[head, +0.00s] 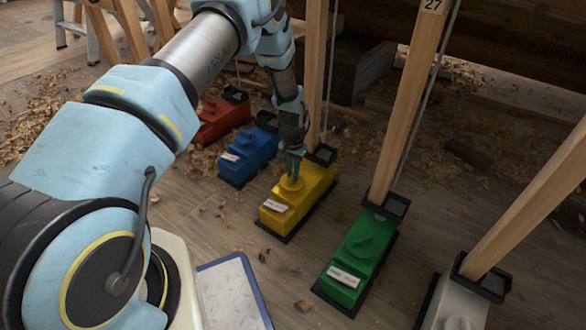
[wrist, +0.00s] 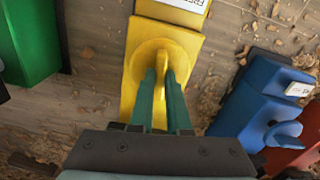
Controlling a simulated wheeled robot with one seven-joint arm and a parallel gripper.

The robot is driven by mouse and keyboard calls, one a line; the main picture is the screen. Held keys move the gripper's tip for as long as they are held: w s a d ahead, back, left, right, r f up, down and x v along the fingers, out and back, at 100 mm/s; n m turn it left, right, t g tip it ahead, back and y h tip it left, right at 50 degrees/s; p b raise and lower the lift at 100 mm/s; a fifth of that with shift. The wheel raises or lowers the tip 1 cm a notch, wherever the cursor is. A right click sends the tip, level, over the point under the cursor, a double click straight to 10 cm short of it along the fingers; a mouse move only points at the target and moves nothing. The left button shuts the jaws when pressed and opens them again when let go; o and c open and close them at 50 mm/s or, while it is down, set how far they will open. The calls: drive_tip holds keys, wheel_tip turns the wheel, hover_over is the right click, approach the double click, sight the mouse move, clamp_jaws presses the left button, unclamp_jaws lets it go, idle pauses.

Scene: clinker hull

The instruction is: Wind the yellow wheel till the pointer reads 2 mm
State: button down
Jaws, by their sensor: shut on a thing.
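The yellow unit (head: 319,178) stands on the floor at the foot of a wooden post, with a white label on its near end. Its yellow wheel (wrist: 162,55) is a round disc with a raised grip on top. My gripper (head: 294,160) points down onto it from above. In the wrist view my gripper's green fingers (wrist: 162,80) are shut on the raised grip of the wheel. The label (head: 275,206) is too small to read, and I cannot make out a pointer or scale in either view.
A blue unit (head: 247,158) and a red unit (head: 222,118) stand to the left, a green unit (head: 358,255) and a grey one (head: 455,305) to the right. Wooden posts (head: 408,100) rise from the units. Wood shavings litter the floor. A blue-edged board (head: 232,293) lies at the front.

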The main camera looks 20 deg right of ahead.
drive_tip(key=shift+m+p, duration=0.45)
drive_tip(key=shift+m, duration=0.75)
drive_tip(key=c, duration=0.9)
unclamp_jaws()
wheel_tip(320, 180, up, 11)
drive_tip(key=p, duration=0.3)
drive_tip(key=shift+f, duration=0.1)
